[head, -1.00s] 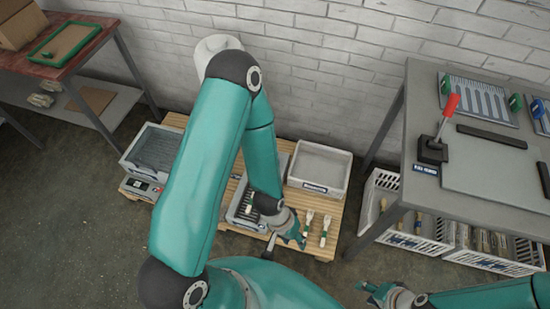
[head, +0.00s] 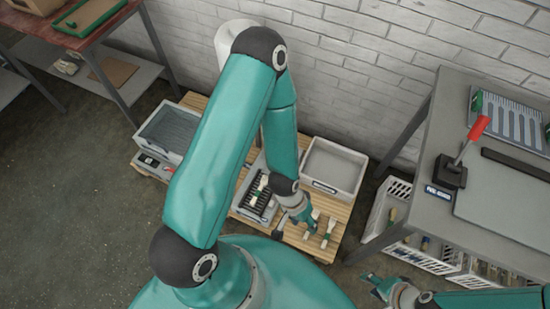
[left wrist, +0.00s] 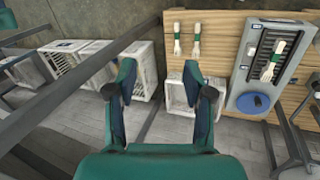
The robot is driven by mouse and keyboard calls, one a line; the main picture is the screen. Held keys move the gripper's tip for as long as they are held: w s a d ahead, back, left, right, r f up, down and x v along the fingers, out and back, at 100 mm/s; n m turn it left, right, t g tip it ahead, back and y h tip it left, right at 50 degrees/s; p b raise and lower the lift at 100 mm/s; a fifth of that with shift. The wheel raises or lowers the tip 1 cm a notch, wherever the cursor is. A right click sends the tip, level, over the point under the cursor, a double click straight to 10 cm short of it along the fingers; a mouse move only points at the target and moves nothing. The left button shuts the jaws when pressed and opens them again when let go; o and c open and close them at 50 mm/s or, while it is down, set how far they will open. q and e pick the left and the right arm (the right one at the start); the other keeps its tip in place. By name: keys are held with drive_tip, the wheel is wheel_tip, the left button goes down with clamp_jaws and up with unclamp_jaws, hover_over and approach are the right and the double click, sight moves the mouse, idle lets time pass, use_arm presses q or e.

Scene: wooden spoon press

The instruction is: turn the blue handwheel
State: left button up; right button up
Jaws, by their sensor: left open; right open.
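The blue handwheel (left wrist: 252,103) is a round blue disc on the end of a grey press (left wrist: 285,45), at the right of the left wrist view. My right gripper (head: 372,283) is open and empty at the lower right.
Two green-banded wooden utensils (head: 327,234) lie on the slatted pallet (head: 345,213) near my left gripper. A grey bin (head: 333,145) stands behind. A workbench (head: 437,125) with a red-handled lever (head: 470,138) is on the right, white crates (head: 385,210) below it.

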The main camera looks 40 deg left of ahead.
use_arm(q)
drive_tip(key=w+a+f+m+t+b, duration=0.1)
drive_tip(key=w+a+f+m+b, duration=0.4)
drive_tip(key=w+a+f+b, duration=1.2)
drive_tip(key=w+a+f+m+t+b, duration=0.1)
drive_tip(key=w+a+f+m+b, duration=0.15)
drive_tip(key=a+b, duration=0.6)
drive_tip(key=w+a+f+m+b, duration=0.15)
drive_tip(key=a+m+b, duration=0.25)
drive_tip(key=a, duration=0.9)
drive_tip(key=shift+n+y, duration=0.25)
drive_tip(key=shift+y, duration=0.15)
drive_tip(key=b+x, duration=0.4)
drive_tip(key=x, duration=1.2)
drive_tip(key=shift+s+a+f, duration=0.1)
drive_tip(key=shift+s+f, duration=0.05)
drive_tip(key=shift+f, duration=0.15)
drive_tip(key=shift+c, duration=0.2)
clamp_jaws()
